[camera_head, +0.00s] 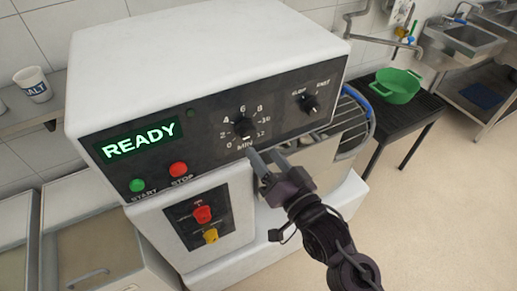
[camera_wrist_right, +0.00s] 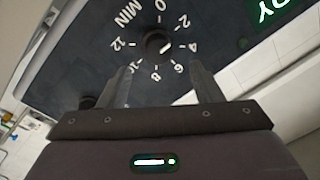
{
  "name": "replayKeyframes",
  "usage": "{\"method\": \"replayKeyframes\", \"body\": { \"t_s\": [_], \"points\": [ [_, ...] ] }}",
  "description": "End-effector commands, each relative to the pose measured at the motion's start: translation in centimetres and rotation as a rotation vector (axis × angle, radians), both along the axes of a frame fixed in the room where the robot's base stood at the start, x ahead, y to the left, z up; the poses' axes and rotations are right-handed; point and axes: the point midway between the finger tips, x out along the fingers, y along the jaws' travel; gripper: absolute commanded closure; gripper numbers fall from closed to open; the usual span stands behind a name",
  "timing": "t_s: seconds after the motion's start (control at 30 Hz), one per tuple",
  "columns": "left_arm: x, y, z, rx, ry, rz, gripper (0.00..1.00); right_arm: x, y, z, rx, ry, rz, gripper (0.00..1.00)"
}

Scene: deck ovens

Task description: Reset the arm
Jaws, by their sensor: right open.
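My right gripper (camera_head: 266,160) is in front of the white machine's dark control panel (camera_head: 215,118), just below and right of the timer knob (camera_head: 243,127). Its jaws are open with nothing between them. In the right wrist view, the timer knob (camera_wrist_right: 158,44) shows beyond and between the two fingertips (camera_wrist_right: 160,78), within a ring of minute numbers. I cannot tell how far the fingertips are from the panel. My left gripper is not in view.
The white machine (camera_head: 190,50) shows READY on a green display (camera_head: 139,142). Green START (camera_head: 137,186) and red STOP (camera_head: 178,169) buttons sit below it. A green colander (camera_head: 397,86) stands on a dark table at right. Open floor (camera_head: 440,210) lies at lower right.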

Motion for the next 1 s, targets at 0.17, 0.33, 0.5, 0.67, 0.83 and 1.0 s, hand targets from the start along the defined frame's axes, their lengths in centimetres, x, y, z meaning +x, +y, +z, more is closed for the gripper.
{"method": "replayKeyframes", "body": {
  "t_s": [0.17,0.33,0.5,0.67,0.83,1.0],
  "points": [
    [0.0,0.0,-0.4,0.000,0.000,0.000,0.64,-0.9,-0.4,0.0,0.000,-0.001,0.001,0.41],
    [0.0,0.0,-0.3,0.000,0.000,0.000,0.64,-0.9,-0.4,0.1,0.001,-0.001,0.000,0.41],
    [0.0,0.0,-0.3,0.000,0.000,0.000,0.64,-0.9,-0.4,0.1,0.001,-0.001,0.000,0.41],
    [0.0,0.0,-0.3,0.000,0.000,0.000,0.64,-0.8,-0.4,-0.1,-0.002,0.002,0.000,0.41],
    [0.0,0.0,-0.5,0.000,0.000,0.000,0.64,0.1,-0.7,-5.1,-0.067,0.068,-0.016,0.41],
    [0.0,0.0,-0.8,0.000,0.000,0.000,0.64,0.7,-2.2,-17.1,-0.227,0.226,-0.041,0.41]
  ]
}}
